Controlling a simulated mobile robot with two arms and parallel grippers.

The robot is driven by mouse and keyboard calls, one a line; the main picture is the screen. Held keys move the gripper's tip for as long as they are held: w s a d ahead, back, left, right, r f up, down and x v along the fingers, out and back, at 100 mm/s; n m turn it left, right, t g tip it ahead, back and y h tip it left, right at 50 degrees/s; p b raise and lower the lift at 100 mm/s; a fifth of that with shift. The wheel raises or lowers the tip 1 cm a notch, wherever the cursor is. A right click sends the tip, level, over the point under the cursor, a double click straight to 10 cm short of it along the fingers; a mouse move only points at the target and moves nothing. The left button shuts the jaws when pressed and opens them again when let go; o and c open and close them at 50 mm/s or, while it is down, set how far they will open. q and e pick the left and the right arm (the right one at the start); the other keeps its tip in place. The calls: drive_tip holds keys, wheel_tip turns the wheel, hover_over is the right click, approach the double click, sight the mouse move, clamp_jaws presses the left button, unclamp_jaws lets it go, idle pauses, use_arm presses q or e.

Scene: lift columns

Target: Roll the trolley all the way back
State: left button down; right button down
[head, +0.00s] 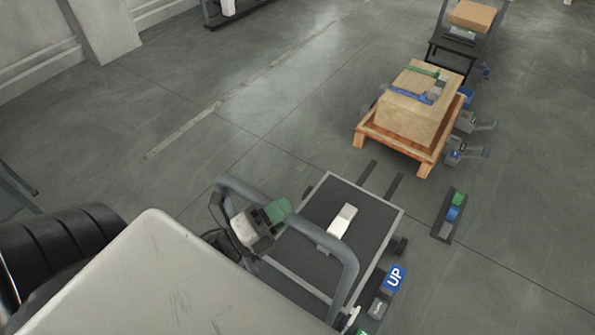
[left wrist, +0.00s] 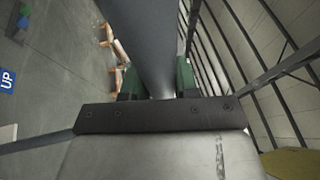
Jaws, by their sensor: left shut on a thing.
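The trolley has a dark flat deck (head: 318,190) with a grey rim and a bent grey tube handle (head: 349,270) at its near end. A small white block lies on the deck (head: 343,226). My left gripper (head: 277,210), with green fingers, is shut on the handle's left part. In the left wrist view the handle tube (left wrist: 150,45) runs between the green fingers (left wrist: 157,80). Part of the trolley's near end is hidden by my own body. I do not make out my right gripper.
Beyond the trolley stands a wooden stand (head: 391,145) with a large box (head: 405,112). Two dark strips lie between them. A blue UP sign (head: 395,278) and a strip of coloured blocks (head: 453,215) lie to the right.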

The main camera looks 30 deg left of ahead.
use_arm(q)
drive_tip(key=shift+s+f, duration=0.1)
drive_tip(key=shift+s, duration=0.85)
drive_tip(key=c, duration=1.1)
unclamp_jaws()
drive_tip(key=shift+o, duration=1.3)
drive_tip(key=shift+s, duration=0.2)
drive_tip(key=b+v, duration=0.2)
drive_tip(key=v, duration=0.9)
